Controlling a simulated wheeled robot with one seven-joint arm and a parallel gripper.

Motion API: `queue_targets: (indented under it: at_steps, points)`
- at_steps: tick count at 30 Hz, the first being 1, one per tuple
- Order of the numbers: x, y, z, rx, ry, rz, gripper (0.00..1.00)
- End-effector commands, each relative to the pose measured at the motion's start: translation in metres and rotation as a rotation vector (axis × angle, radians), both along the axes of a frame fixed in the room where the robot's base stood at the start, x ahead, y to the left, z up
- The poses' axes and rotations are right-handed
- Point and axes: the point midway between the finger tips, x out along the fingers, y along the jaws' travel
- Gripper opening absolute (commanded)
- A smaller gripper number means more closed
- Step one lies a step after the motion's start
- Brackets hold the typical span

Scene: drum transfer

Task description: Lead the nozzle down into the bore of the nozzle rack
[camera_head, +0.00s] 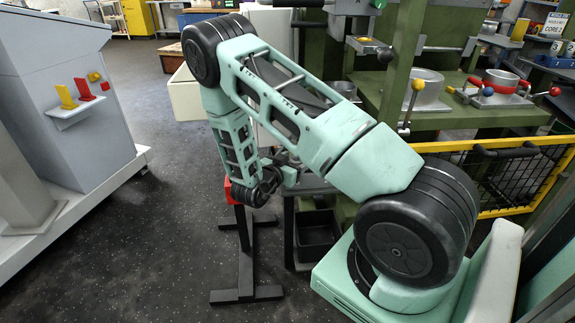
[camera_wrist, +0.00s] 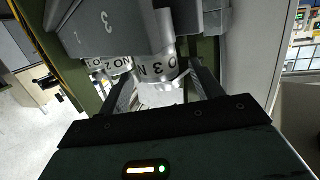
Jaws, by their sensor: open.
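In the wrist view my gripper (camera_wrist: 163,80) is open, with one dark finger on each side of a pale, round lettered piece (camera_wrist: 157,67), perhaps the nozzle. Its print includes a 3. I cannot tell whether the fingers touch it. A second pale piece with NO 2 lettering (camera_wrist: 118,65) is to the left. The bore is not visible. In the head view my arm hides most of this area, and I cannot make out the jaws or nozzle there.
In the head view a black stand (camera_head: 245,262) with a red part (camera_head: 228,190) is beside my arm's end. A green bench (camera_head: 470,118) with clamps and a yellow-framed mesh panel (camera_head: 520,172) are at right. A grey console (camera_head: 75,95) is at left, with open floor between.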

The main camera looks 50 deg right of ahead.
Motion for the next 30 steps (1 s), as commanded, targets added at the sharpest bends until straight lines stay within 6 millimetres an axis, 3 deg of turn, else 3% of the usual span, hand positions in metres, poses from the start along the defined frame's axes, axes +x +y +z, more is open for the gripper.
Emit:
queue_targets:
  at_steps: [5, 21, 30]
  points:
    - [-0.002, 0.020, 0.003, 0.001, 0.000, 0.005, 0.65]
    - [-0.019, 0.138, 0.021, 0.001, -0.002, 0.005, 0.65]
    - [-0.024, 0.168, 0.026, 0.000, 0.000, 0.001, 0.65]
